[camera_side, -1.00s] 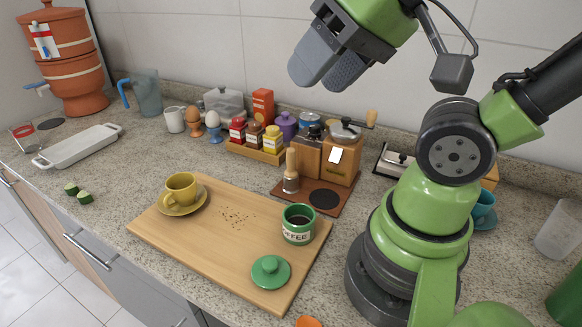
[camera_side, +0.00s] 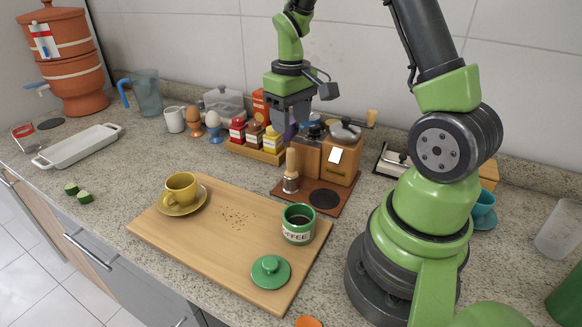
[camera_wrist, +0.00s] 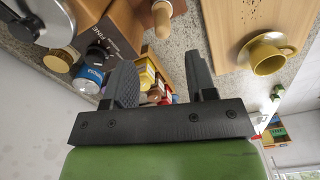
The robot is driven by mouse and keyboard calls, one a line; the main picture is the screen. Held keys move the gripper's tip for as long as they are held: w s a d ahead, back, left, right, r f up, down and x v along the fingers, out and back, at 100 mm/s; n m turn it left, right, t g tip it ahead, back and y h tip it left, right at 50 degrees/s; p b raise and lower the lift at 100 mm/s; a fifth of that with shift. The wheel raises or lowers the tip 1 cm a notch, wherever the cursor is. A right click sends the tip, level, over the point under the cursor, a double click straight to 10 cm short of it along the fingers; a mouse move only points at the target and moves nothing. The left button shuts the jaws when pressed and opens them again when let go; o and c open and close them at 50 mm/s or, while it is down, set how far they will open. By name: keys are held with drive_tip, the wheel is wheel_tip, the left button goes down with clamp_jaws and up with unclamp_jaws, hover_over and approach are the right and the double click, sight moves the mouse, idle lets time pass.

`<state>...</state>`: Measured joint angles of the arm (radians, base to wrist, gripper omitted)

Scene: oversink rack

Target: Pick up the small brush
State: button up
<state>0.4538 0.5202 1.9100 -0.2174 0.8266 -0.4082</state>
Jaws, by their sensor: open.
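The small brush (camera_side: 291,172) has a pale wooden handle and a metal-looking collar; it stands upright at the left end of a brown mat (camera_side: 333,202), beside the wooden grinder. Its round wooden knob and handle (camera_wrist: 162,18) show at the top of the wrist view. My gripper (camera_side: 284,122) is open and empty, above and behind the brush in the side view, over the condiment area. In the wrist view the two dark fingers (camera_wrist: 163,82) stand apart with nothing held between them.
A wooden grinder box (camera_side: 342,160) stands right of the brush. A tray of condiment jars (camera_side: 262,152) is to the left. A cutting board (camera_side: 225,205) in front bears a yellow cup (camera_side: 181,188), a green coffee canister (camera_side: 298,228) and a green lid (camera_side: 270,272).

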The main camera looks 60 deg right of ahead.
sight(291, 148)
drive_tip(key=f, duration=0.9)
drive_tip(key=shift+s+a+f, duration=0.1)
drive_tip(key=shift+a+f, duration=0.05)
drive_tip(key=shift+a, duration=0.1)
clamp_jaws()
